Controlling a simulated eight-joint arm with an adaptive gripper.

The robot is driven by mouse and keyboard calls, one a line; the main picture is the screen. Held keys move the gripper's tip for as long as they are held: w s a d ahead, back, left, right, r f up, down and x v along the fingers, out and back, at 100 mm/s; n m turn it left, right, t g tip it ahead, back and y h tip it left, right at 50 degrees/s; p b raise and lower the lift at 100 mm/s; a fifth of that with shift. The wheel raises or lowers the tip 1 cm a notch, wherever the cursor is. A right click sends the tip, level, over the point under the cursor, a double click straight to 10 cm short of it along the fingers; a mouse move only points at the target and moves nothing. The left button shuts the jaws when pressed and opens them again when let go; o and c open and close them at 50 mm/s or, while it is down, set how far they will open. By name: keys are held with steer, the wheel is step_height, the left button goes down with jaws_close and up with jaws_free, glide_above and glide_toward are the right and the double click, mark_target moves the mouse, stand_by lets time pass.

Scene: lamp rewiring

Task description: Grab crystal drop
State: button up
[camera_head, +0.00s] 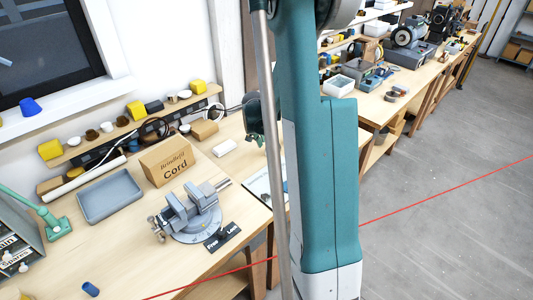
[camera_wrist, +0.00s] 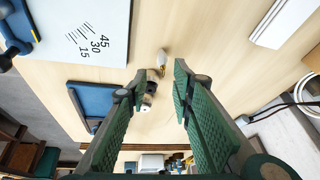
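A small pale drop-shaped piece with a brass-coloured end, which looks like the crystal drop (camera_wrist: 162,57), lies on the wooden bench in the wrist view. It shows in the gap between the fingertips of my gripper (camera_wrist: 160,74), beyond them and apart from both. My gripper is open, with nothing between its green fingers. Small dark and white pieces (camera_wrist: 149,97) show beside the left finger, partly hidden by it. In the head view my gripper (camera_head: 254,118) hangs over the bench, partly hidden behind my own arm. I cannot make out the drop there.
A white card with angle marks (camera_wrist: 85,30) and a blue tray (camera_wrist: 87,84) lie left of my gripper in the wrist view. In the head view a vise (camera_head: 190,214), a Cord box (camera_head: 167,162) and a grey tray (camera_head: 110,195) stand on the bench.

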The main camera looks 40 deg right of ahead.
mark_target(266, 150)
steer(key=shift+f, duration=0.1)
steer(key=shift+x, duration=2.5)
steer(key=shift+w+d, duration=0.1)
steer(key=shift+c, duration=0.6)
steer(key=c, duration=0.6)
